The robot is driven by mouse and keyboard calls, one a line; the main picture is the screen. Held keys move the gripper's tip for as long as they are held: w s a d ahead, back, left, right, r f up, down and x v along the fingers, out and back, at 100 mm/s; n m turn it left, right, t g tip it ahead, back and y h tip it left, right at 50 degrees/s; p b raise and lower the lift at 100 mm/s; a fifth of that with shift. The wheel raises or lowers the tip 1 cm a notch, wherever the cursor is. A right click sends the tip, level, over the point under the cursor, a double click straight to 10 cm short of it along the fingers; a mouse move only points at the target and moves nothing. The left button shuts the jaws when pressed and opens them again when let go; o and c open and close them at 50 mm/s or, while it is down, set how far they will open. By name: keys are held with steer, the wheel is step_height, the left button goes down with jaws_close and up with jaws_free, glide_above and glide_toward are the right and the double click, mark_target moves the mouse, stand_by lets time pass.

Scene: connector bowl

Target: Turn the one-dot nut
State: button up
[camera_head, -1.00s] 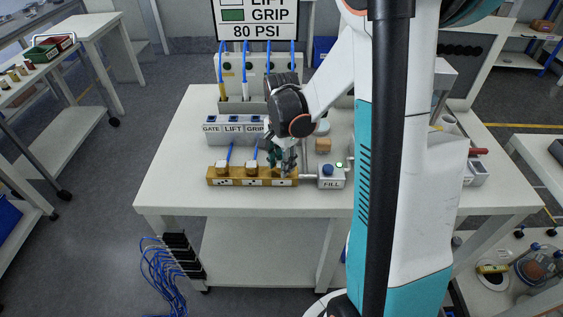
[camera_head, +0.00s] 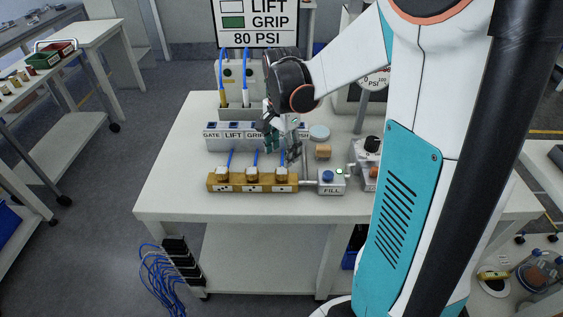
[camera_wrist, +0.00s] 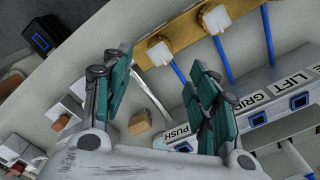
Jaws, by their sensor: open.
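A brass-coloured manifold bar (camera_head: 238,187) lies near the front of the table, with three pale nuts on top and a small dotted label below each. The dots are too small to read surely, so I cannot tell which nut is the one-dot one. The left nut (camera_head: 222,174), middle nut (camera_head: 252,173) and right nut (camera_head: 281,173) each have a blue hose. In the wrist view, the right nut (camera_wrist: 160,51) and middle nut (camera_wrist: 215,17) show beyond my fingers. My gripper (camera_head: 285,146) is open and empty, above and behind the right nut, apart from it; its fingers (camera_wrist: 163,98) are spread.
A grey box (camera_head: 225,144) labelled GATE, LIFT, GRIP and PUSH stands behind the bar. A wooden block (camera_head: 322,152) lies right of my gripper. The table's left side (camera_head: 175,175) is clear.

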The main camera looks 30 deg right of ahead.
steer(key=shift+r, duration=2.25)
